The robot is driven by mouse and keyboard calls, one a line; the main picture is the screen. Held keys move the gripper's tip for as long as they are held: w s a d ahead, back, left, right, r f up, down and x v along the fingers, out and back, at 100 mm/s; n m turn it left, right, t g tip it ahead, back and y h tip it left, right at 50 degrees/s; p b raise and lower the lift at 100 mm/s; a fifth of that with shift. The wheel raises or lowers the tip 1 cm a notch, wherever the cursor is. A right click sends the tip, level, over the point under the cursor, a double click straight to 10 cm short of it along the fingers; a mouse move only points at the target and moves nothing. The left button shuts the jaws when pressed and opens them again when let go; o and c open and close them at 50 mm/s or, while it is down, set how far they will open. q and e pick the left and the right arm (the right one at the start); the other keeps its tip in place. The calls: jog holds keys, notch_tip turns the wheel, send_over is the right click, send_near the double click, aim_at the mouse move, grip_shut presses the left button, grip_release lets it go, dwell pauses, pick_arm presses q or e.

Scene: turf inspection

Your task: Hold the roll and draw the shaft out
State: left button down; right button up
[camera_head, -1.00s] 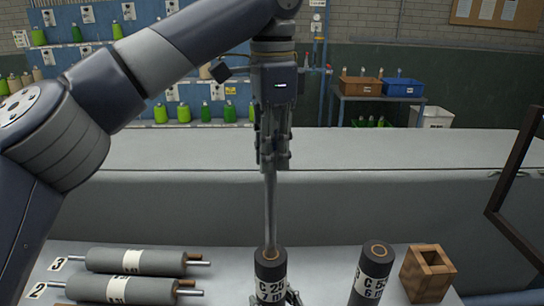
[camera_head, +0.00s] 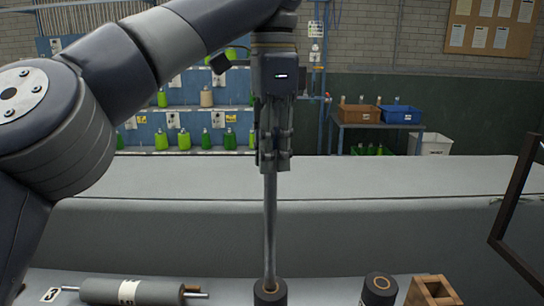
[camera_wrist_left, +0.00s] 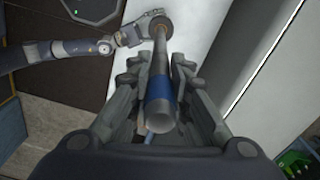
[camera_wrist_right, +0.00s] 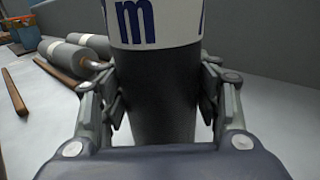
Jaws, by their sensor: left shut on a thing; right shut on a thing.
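The grey shaft (camera_head: 270,228) stands upright with its lower end in the top of a dark roll (camera_head: 266,294), at the bottom edge of the head view. My left gripper (camera_head: 270,166) is shut on the shaft's upper part, well above the roll. In the left wrist view the shaft (camera_wrist_left: 161,62) runs between the fingers, with a blue band (camera_wrist_left: 161,88) near its end. In the right wrist view my right gripper (camera_wrist_right: 162,105) is shut around the roll's dark lower body (camera_wrist_right: 163,120), below its white label. The shaft's lower tip is hidden inside the roll.
A second dark upright roll (camera_head: 379,289) and a wooden square holder (camera_head: 432,291) stand to the right. A grey roll (camera_head: 135,291) lies at the left by a number card. A long grey padded surface (camera_head: 400,225) stretches behind. A dark frame (camera_head: 512,210) stands at far right.

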dwell(0.3)
jog(key=o, duration=1.7)
jog(key=shift+c, duration=0.2)
jog(key=shift+s+d, duration=0.1)
